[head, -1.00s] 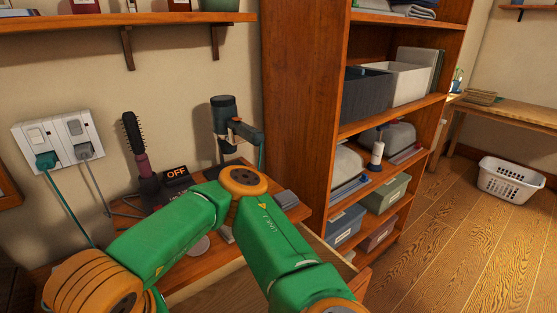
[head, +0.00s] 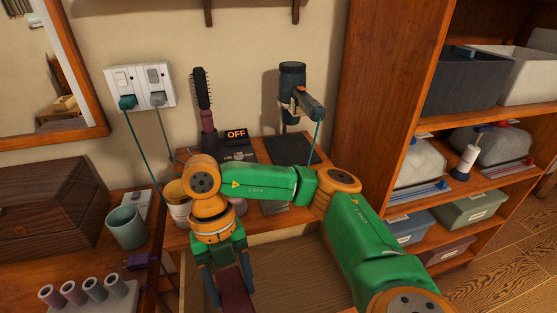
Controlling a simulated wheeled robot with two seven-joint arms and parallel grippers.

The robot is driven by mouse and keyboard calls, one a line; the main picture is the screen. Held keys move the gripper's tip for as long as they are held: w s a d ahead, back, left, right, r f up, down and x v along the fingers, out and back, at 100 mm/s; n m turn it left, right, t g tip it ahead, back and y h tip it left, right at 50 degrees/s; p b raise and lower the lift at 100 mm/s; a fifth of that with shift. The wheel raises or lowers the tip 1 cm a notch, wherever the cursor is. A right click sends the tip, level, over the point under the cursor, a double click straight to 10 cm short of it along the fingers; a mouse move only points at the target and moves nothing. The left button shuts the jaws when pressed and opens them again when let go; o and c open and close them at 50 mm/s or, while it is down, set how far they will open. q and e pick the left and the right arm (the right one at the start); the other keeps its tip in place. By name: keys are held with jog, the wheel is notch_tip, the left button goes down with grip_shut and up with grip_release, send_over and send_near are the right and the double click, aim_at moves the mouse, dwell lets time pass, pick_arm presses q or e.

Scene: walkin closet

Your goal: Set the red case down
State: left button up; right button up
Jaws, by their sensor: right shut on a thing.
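My right gripper (head: 229,284) is at the lower middle of the head view, pointing down. Its dark fingers are shut on a dark red thing, the red case (head: 236,299), whose lower part is cut off by the picture's bottom edge. The case is held over or at the left part of an open drawer (head: 290,268) below the small table. I cannot tell whether it touches anything. My left gripper is not in view.
On the table (head: 250,226) stand a hairbrush (head: 204,110), a hair dryer in a holder (head: 294,95) and an OFF sign (head: 236,134). A teal cup (head: 126,227), a wooden box (head: 48,212) and several rollers (head: 93,288) are at left. A shelf unit (head: 385,95) stands right.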

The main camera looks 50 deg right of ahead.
jog(key=d+f+m+t+b, duration=0.1)
jog(key=f+m+b, duration=0.1)
jog(key=f+m, duration=0.3)
jog(key=d+f+m+t+y+b, duration=0.1)
jog(key=f+m+b, duration=0.2)
jog(key=f, duration=0.8)
jog(key=d+f+m+t+y+b, duration=0.1)
jog(key=f+m+b, duration=0.2)
jog(key=f+m, duration=0.4)
jog(key=shift+w+d+f+t, duration=0.2)
jog(key=shift+d+f+t, duration=0.1)
jog(key=shift+f+t, duration=0.1)
jog(key=w, duration=0.1)
jog(key=w+d, duration=0.2)
jog(key=shift+w+f, duration=0.15)
jog(key=shift+f, duration=0.35)
jog(key=o, duration=1.4)
jog(key=shift+o, duration=0.2)
